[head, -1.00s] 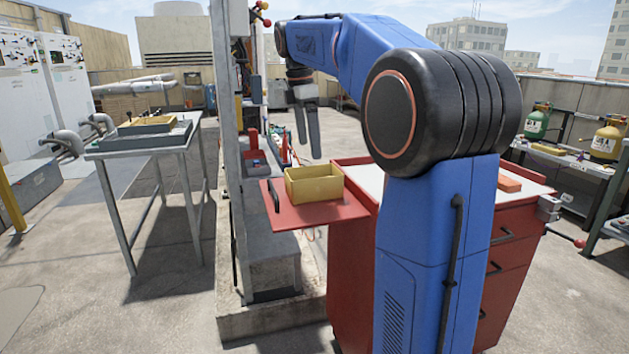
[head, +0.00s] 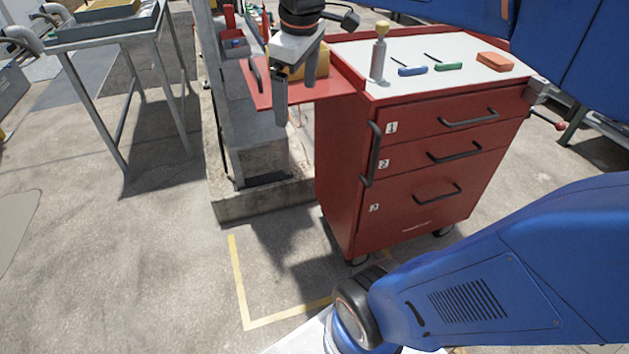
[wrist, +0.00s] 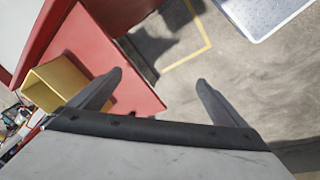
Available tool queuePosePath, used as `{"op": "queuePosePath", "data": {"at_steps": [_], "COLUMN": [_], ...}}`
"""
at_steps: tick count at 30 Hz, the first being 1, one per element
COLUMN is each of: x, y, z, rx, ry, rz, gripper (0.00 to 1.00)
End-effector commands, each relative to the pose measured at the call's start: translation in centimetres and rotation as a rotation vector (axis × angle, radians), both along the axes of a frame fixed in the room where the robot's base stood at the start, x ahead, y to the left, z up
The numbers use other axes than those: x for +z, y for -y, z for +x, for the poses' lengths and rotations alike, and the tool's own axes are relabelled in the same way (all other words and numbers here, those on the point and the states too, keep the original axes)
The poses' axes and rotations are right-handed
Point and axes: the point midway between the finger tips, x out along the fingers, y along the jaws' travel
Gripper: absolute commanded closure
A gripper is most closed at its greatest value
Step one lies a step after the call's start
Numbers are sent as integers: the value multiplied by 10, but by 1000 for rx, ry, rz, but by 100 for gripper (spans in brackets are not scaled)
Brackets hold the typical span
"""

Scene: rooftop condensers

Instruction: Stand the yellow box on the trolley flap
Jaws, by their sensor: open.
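The yellow box (head: 322,63) rests on the red trolley flap (head: 262,97), partly hidden behind my gripper in the head view. In the wrist view the yellow box (wrist: 42,92) shows at the left, hollow and open, on the flap (wrist: 135,98). My gripper (head: 295,105) is open and empty, with its fingers pointing down in front of the flap. In the wrist view my gripper (wrist: 160,77) has its fingers wide apart; the box lies outside them, beyond the left finger.
The red trolley (head: 430,150) carries a pale bottle (head: 379,58), a blue item (head: 412,71), a green item (head: 448,66) and an orange block (head: 495,61). A grey post base (head: 260,165) stands left of it. A metal table (head: 110,30) is further left. Open floor lies in front.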

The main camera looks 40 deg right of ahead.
Motion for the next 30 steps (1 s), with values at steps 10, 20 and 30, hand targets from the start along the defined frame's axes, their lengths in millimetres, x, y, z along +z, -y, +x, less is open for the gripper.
{"op": "queuePosePath", "data": {"at_steps": [10,20,30], "x": [-95,-142,-143], "y": [-32,-41,-41], "z": [-89,-122,-123], "rx": [-339,-497,-501], "ry": [138,190,191], "rz": [152,237,240], "gripper": [3,3,3]}}
